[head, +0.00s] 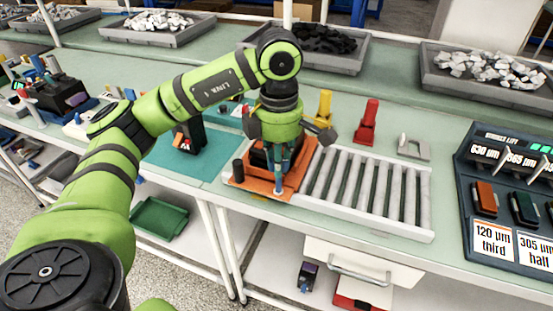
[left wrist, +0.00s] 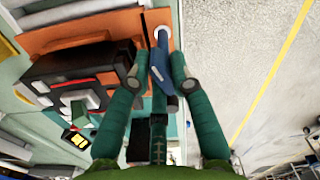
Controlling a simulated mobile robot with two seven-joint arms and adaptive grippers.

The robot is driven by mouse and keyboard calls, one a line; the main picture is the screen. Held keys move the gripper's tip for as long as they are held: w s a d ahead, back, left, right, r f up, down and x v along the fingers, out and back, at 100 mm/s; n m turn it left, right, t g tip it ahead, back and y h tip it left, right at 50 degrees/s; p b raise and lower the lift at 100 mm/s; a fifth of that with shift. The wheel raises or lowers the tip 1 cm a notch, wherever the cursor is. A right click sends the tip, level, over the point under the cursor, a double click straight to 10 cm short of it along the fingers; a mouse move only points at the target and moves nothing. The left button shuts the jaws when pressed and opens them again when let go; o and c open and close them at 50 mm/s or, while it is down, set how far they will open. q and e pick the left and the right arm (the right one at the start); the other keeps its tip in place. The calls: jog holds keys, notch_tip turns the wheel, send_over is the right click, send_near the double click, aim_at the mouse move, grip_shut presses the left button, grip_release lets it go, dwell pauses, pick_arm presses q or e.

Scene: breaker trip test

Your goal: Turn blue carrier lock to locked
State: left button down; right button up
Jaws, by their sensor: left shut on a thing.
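The orange carrier (head: 250,184) lies on the bench at the left end of the roller track, with a black breaker (left wrist: 75,75) on it. The blue carrier lock (left wrist: 163,68) is a lever at the carrier's edge, by a pale round post; it shows small in the head view (head: 278,180). My left gripper (head: 282,166) reaches down over the carrier. In the left wrist view its two green fingers (left wrist: 158,66) stand either side of the blue lever, shut on it. The gripper partly hides the breaker in the head view. My right gripper is not in view.
The roller track (head: 365,190) lies right of the carrier. Behind it stand a yellow block (head: 324,106), a red block (head: 367,122) and a grey bracket (head: 412,148). A dark labelled panel (head: 505,200) is at far right. A teal mat (head: 180,165) lies left.

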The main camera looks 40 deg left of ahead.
pick_arm(q)
jog(key=shift+w+r, duration=0.15)
jog(key=shift+r, duration=0.05)
jog(key=shift+m+b, duration=0.4)
jog(key=shift+m, duration=0.5)
jog(key=shift+f+m+b, duration=0.1)
jog(key=shift+m+b, duration=0.2)
jog(key=shift+m, duration=0.3)
jog(key=c, duration=1)
grip_release()
jog(key=shift+c, duration=0.2)
jog(key=shift+w+d, duration=0.1)
jog(key=shift+w, duration=0.05)
notch_tip(320, 180, up, 12)
